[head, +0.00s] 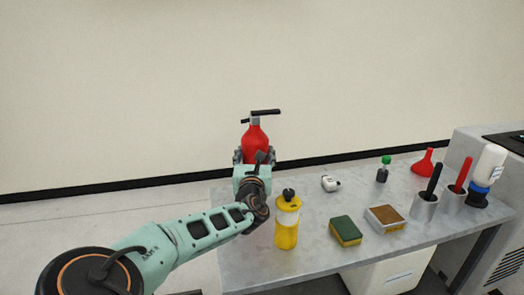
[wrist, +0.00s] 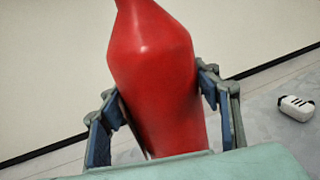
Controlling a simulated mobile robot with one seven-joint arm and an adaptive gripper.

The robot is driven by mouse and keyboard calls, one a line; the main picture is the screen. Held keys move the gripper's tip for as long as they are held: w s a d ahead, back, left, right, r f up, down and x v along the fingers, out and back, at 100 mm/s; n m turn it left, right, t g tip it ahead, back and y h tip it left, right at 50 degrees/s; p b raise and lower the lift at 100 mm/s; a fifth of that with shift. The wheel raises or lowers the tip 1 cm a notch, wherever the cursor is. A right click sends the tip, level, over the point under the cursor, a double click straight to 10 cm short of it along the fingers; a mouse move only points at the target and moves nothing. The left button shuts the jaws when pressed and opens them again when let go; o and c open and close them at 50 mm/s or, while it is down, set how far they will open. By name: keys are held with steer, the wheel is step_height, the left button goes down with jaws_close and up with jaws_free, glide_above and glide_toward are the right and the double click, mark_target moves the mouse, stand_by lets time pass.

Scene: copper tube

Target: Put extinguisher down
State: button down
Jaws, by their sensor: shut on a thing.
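In the wrist view the red extinguisher (wrist: 158,75) fills the middle between the two fingers of my gripper (wrist: 160,98). Its lower end is hidden behind my gripper, so I cannot tell whether it touches the table.
A yellow bottle (head: 286,225) stands close to my wrist on the right. A white object (head: 330,183), a green-capped bottle (head: 383,170), a sponge (head: 345,230), a brown-topped block (head: 385,218), a red funnel (head: 424,163) and holders (head: 425,207) stand farther right. A wall rises behind.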

steer(key=shift+w+a+f, duration=0.1)
steer(key=shift+w+a, duration=0.05)
steer(key=shift+a, duration=0.05)
steer(key=shift+a+f+b, duration=0.15)
steer(key=shift+f+b, duration=0.5)
steer(key=shift+f, duration=1.15)
steer(key=c, duration=0.7)
jaws_free()
steer(key=shift+f, duration=0.15)
steer(key=s+p, duration=0.1)
steer(key=s, duration=1.1)
